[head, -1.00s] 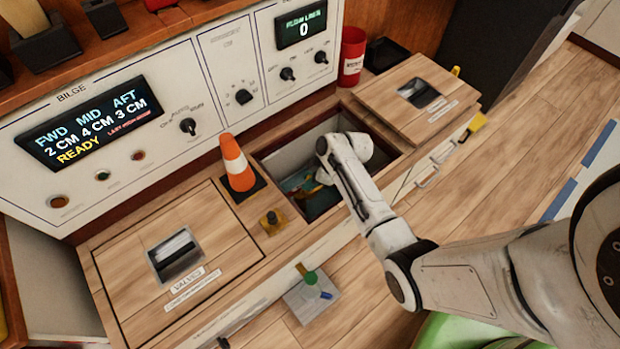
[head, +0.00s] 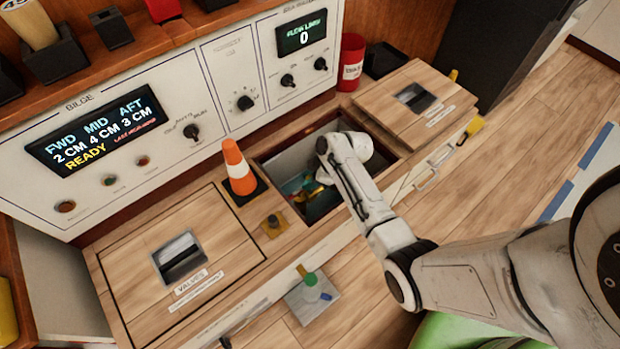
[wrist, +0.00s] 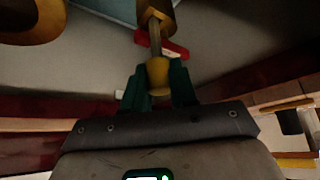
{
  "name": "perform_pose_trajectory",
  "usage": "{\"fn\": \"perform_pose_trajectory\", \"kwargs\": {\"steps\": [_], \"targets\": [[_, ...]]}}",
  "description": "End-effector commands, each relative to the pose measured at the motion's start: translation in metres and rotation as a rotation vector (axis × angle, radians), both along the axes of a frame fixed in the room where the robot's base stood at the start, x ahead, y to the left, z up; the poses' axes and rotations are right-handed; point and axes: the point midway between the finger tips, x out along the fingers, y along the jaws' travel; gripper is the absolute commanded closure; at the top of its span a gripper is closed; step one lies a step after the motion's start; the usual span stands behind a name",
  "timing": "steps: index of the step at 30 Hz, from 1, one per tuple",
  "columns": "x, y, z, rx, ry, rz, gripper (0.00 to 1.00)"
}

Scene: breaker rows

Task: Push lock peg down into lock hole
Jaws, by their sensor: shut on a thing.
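My gripper (wrist: 157,70) has dark green fingers shut on a small yellow knob-like piece (wrist: 158,80) in the wrist view. It looks like the lock peg, though I cannot confirm this. A brass-coloured stem (wrist: 155,35) and a red bar (wrist: 174,51) show just beyond it. In the head view my arm reaches into the open hatch (head: 262,160), and the wrist hides most of the gripper. Small coloured parts (head: 312,190) show down inside. I cannot make out the lock hole in either view, nor how far the peg sits in it.
An orange and white cone (head: 238,168) and a small knob on a yellow plate (head: 273,224) stand left of the opening. A closed valves hatch (head: 215,225) lies further left. A wooden lid (head: 390,105) lies at right, near a red canister (head: 351,62).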

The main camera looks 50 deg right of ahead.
Motion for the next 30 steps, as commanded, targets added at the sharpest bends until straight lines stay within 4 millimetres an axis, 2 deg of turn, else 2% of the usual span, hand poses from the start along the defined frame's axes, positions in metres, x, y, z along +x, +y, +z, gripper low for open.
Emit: {"fn": "perform_pose_trajectory", "kwargs": {"steps": [8, 30], "targets": [[0.0001, 0.0001, 0.0112, 0.000, 0.000, 0.000, 1.00], [0.0000, -0.0003, 0.0110, 0.000, 0.000, 0.000, 1.00]]}}
